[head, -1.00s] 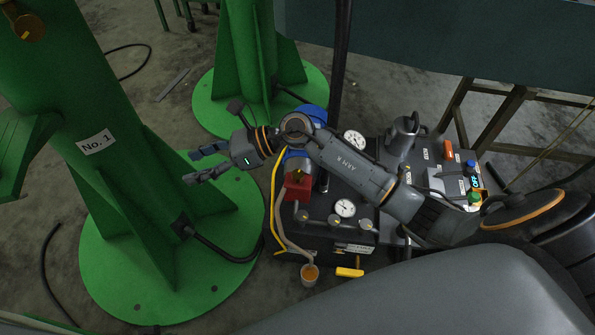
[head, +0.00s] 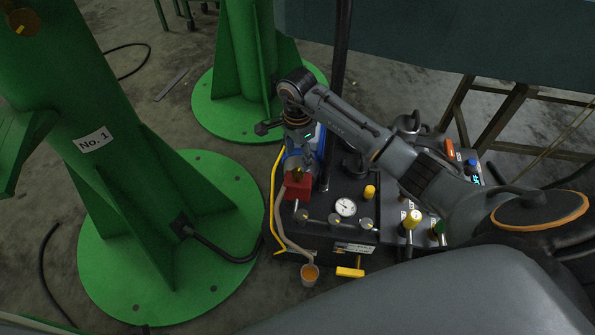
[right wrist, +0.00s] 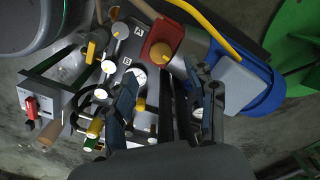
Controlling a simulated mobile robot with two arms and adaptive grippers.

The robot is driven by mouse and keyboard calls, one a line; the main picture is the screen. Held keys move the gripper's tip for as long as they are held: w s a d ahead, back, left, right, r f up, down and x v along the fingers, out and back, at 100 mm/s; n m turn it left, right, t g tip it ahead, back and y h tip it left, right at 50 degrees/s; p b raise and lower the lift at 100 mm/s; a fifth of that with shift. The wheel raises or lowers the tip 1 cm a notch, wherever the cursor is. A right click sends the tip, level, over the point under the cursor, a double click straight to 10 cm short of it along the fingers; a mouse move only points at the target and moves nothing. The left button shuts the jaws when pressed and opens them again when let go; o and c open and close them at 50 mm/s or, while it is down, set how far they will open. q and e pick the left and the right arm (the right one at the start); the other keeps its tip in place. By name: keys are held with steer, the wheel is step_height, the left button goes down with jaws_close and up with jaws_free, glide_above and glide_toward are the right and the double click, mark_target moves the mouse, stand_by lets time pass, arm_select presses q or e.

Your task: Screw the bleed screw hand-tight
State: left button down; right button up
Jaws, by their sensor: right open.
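The bleed screw appears to be the small brass-coloured piece (head: 298,174) on top of the red block (head: 299,188) at the left end of the pump unit. In the right wrist view its round brass head (right wrist: 161,54) stands out on the red block (right wrist: 151,37). My right gripper (head: 300,161) is just above the red block, fingers pointing down. In the right wrist view the open fingers (right wrist: 166,76) show a gap, with nothing held; the brass head lies beyond the tips. Contact is not visible. My left gripper is not in view.
A blue motor (right wrist: 262,90) sits close beside the red block. A yellow hose (head: 272,205) runs along the left. A cup with orange liquid (head: 310,275) stands in front, near a yellow handle (head: 349,272). Gauges (head: 345,207) and knobs crowd the panel. Green columns (head: 130,190) stand left.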

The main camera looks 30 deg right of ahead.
mark_target(298, 172)
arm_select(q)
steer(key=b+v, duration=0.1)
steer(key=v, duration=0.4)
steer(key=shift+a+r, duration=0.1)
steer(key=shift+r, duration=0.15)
arm_select(e)
step_height(298, 172, down, 8)
steer(key=shift+r, duration=0.25)
steer(key=c, duration=1.2)
